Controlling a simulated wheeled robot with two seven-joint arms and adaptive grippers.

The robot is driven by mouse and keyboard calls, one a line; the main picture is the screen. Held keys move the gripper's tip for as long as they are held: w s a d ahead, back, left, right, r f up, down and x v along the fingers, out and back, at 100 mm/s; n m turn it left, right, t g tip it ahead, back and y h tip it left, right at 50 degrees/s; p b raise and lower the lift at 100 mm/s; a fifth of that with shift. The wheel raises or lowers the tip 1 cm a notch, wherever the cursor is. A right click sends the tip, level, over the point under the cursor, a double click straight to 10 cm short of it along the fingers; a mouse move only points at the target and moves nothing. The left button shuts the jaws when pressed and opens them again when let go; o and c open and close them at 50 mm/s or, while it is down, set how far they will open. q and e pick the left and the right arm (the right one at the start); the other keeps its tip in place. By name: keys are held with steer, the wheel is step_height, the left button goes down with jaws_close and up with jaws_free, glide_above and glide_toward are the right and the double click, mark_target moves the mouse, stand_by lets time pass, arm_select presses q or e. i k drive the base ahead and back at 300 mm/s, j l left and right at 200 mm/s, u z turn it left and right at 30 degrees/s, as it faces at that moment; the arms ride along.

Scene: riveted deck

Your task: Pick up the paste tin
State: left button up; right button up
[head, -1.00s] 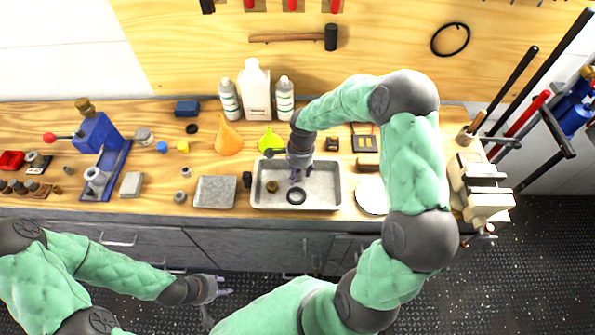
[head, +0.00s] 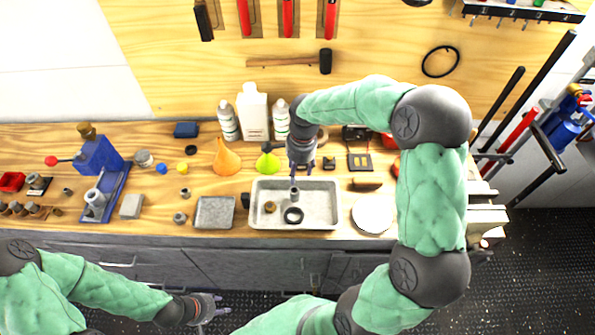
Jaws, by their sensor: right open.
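My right gripper (head: 302,171) is open above the back of the metal tray (head: 330,222). Just below its fingers a small grey cylinder (head: 294,195) stands in the tray; I cannot tell whether they touch it. The tray also holds a brass-coloured nut-like piece (head: 270,207) and a black ring (head: 293,215). I cannot tell for sure which thing is the paste tin. A round tan-rimmed thing (head: 322,135) is partly hidden behind my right wrist, and a small silver-lidded jar (head: 144,159) stands at the left. My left gripper (head: 222,305) is open and empty before the drawers.
An orange funnel (head: 227,160), a green funnel (head: 267,163) and white bottles (head: 254,115) stand behind the tray. A blue vise-like tool (head: 100,165) stands far left.

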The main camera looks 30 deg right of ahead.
mark_target(144, 159)
steer(key=i+j, duration=0.1)
steer(key=j, duration=0.25)
steer(key=i+j, duration=0.15)
steer(key=j, duration=0.25)
steer(key=i+j, duration=0.1)
steer(key=j, duration=0.25)
steer(key=i+j, duration=0.15)
steer(key=j, duration=0.25)
steer(key=i+j, duration=0.1)
steer(key=j, duration=0.25)
steer(key=i+j, duration=0.15)
steer(key=j, duration=0.25)
steer(key=i+j, duration=0.1)
steer(key=j, duration=0.25)
